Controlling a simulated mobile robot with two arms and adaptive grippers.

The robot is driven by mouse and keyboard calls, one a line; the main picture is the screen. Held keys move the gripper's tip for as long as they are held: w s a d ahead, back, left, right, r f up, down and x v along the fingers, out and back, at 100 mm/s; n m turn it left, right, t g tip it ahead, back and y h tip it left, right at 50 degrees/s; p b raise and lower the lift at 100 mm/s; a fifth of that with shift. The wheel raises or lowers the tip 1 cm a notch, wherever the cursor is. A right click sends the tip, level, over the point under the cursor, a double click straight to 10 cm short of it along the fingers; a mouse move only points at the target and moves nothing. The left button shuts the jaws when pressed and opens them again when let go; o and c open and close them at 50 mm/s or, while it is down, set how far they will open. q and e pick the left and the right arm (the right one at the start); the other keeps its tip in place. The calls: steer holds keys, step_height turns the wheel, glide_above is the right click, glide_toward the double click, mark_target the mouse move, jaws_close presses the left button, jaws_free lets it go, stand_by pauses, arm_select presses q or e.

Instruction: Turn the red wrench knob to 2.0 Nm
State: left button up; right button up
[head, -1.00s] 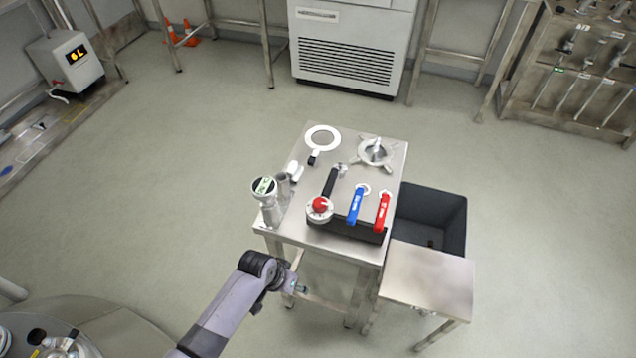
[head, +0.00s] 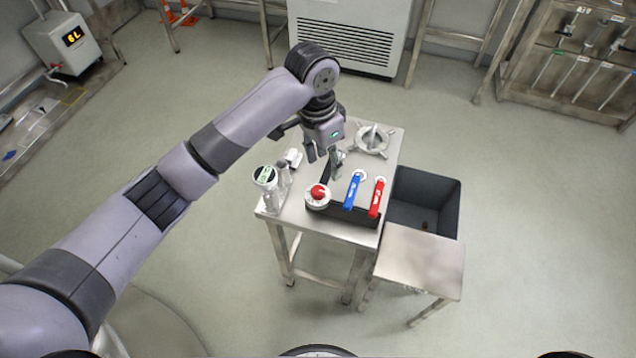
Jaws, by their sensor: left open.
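The red knob (head: 318,191) sits on a round white dial (head: 317,203) at the front left of the black block on the steel table. The dial's marks are too small to read. A black handle (head: 327,174) runs back from the block and is partly covered by my gripper. My left gripper (head: 324,167) is open, pointing down above the table, just behind the knob and apart from it. Its fingers appear empty. My right gripper is not in view.
A blue lever (head: 352,192) and a red lever (head: 377,198) stand right of the knob. A gauge on a steel fitting (head: 265,177) is to its left. A handwheel (head: 372,141) lies behind. A dark bin (head: 425,200) is beside the steel table (head: 340,232).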

arm_select(q)
step_height(320, 180, up, 4)
steer(key=r+y, duration=0.1)
glide_above(318, 189)
step_height(318, 189, down, 18)
steer(key=p, duration=0.3)
steer(key=shift+r, duration=0.1)
steer(key=shift+c, duration=0.3)
jaws_close()
